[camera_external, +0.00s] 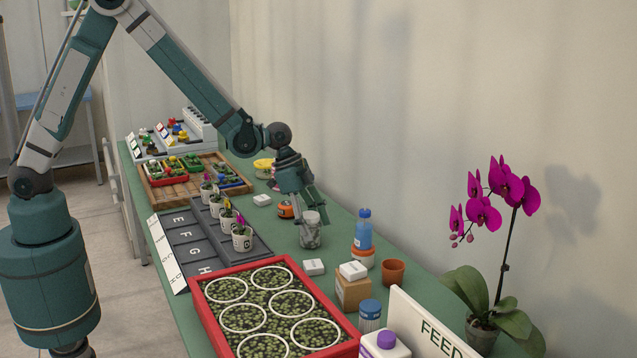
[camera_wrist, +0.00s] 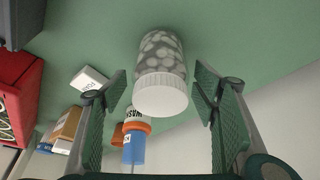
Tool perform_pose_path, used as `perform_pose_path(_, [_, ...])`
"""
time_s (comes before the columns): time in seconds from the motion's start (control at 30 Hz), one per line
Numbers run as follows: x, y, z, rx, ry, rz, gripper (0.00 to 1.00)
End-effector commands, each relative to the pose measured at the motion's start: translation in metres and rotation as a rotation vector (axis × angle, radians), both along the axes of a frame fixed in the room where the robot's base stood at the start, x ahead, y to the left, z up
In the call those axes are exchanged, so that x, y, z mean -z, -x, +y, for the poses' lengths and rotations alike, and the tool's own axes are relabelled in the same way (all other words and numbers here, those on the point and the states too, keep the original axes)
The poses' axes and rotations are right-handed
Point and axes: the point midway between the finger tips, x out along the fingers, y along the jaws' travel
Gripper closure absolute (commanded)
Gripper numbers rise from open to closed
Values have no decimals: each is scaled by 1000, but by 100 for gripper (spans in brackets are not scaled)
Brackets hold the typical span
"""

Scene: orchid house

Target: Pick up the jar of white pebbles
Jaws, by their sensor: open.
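The jar of white pebbles (camera_external: 310,232) stands upright on the green table, a clear jar with a pale lid. In the wrist view the jar (camera_wrist: 161,62) shows its pebbles and white lid, ahead of my fingers. My gripper (camera_wrist: 160,98) is open, with one green finger pad on either side of the jar's lid. In the external view my gripper (camera_external: 308,204) is at the jar's top. The fingers look apart from the jar; no contact shows.
A blue bottle (camera_external: 363,232) in an orange-and-white holder stands right of the jar. A small white box (camera_external: 313,267) lies in front. The wall is behind.

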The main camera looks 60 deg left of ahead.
Motion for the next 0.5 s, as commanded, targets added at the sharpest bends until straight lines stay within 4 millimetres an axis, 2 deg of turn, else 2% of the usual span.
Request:
perform_pose_path(0.2, [19, -5, -6, 0, 0, 0, 41])
perform_pose_path(0.5, [24, -6, -7, 0, 0, 0, 41])
